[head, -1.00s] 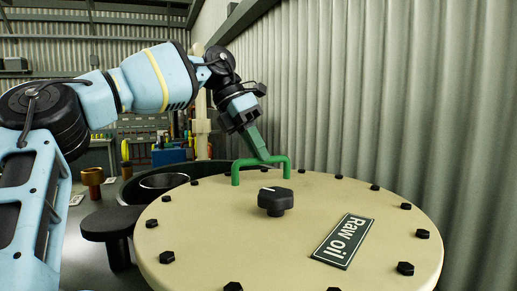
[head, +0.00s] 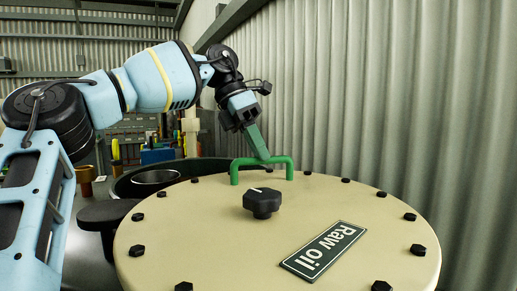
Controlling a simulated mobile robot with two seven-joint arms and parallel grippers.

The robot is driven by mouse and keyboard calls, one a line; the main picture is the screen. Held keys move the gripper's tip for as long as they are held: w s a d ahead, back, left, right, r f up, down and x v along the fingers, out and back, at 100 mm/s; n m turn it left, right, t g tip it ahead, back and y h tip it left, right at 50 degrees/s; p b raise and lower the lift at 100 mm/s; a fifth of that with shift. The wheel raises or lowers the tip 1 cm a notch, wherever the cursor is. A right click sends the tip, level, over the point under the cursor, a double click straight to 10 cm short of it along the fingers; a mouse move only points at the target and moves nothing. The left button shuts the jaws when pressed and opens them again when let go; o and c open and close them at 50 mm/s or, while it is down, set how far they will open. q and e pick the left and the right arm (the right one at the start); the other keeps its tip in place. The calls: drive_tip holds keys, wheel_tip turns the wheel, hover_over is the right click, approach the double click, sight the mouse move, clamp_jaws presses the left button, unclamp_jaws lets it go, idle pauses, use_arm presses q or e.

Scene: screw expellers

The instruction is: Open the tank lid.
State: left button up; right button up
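The tank lid (head: 205,235) is a large cream disc with dark bolts around its rim. It looks closed and about level. A green bar handle (head: 279,159) stands near its far edge. My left gripper (head: 266,157) comes down from above, with its green-grey fingers reaching the middle of the handle bar. The fingers show side-on as one slab, so any gap between them is hidden. A black knob (head: 262,203) sits in front of the handle, and a dark "Raw oil" plate (head: 323,251) lies nearer me. My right gripper is not in view.
A corrugated metal wall (head: 400,100) stands close behind and to the right of the tank. Left of the lid are a dark round vessel (head: 128,187), a black rounded part (head: 104,214) and a brown cup-like object (head: 85,181).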

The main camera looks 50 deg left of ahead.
use_arm(q)
drive_tip(key=o, duration=0.4)
drive_tip(key=v, duration=0.8)
idle(0.8)
